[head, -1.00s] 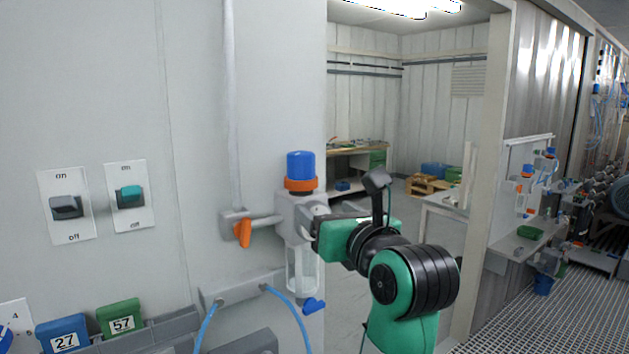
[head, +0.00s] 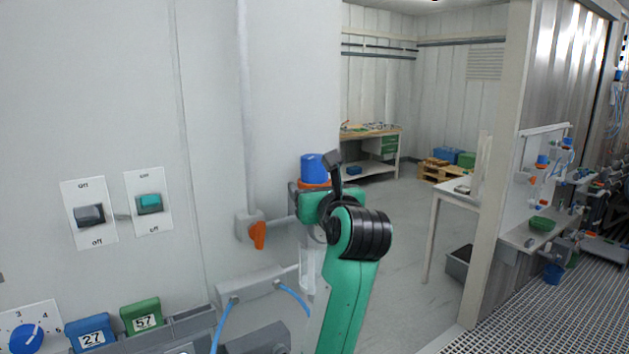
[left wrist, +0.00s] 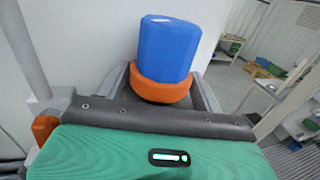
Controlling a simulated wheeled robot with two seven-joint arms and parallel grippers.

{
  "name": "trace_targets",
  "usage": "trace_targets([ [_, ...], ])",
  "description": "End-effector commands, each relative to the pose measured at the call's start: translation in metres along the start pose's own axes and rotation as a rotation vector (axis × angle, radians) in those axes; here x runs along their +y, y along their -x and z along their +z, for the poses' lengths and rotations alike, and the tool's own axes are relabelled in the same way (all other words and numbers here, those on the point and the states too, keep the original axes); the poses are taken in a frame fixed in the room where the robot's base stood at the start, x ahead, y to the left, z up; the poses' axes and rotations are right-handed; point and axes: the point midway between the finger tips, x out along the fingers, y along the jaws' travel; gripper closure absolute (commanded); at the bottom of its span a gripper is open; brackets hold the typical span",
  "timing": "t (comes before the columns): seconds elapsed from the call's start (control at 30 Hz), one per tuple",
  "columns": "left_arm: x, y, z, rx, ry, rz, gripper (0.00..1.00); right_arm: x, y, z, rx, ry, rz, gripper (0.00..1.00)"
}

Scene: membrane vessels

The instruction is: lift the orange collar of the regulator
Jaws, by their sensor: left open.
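The regulator has a blue knob (head: 313,167) with an orange collar (head: 314,184) below it, on the wall panel. In the left wrist view the collar (left wrist: 160,90) rings the bottom of the blue knob (left wrist: 168,48). My left gripper (head: 301,187) is open at the collar. Its two dark fingers (left wrist: 162,82) lie on either side of the collar, with narrow gaps showing. The collar's near lower part is close to the gripper's palm. In the head view my gripper and arm hide most of the regulator body. My right gripper is not in view.
An orange-handled valve (head: 257,235) sits on the pipe just left of the regulator. Blue hoses (head: 294,299) run below. Two switches (head: 90,214) are on the wall at left. Open floor lies right of my arm, before a white table (head: 455,190).

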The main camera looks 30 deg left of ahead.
Motion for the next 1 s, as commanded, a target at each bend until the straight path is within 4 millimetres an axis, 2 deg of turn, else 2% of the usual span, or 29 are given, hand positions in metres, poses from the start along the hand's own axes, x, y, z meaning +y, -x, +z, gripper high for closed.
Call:
trace_targets([
  [0.13, 0.0, -0.006, 0.0, 0.0, -0.001, 0.0, 0.33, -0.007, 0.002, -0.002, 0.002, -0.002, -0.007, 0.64],
  [0.37, 0.0, -0.006, -0.001, 0.0, 0.0, 0.0, 0.33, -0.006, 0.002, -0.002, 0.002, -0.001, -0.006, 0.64],
  [0.6, 0.0, -0.006, 0.0, 0.0, 0.0, 0.0, 0.8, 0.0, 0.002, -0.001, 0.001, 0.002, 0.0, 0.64],
  [0.63, 0.0, -0.006, 0.0, 0.0, 0.0, 0.0, 0.83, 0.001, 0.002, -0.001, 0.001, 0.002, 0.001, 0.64],
  [1.0, 0.0, -0.005, 0.015, -0.001, 0.002, -0.001, 0.83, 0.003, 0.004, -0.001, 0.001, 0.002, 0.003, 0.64],
])
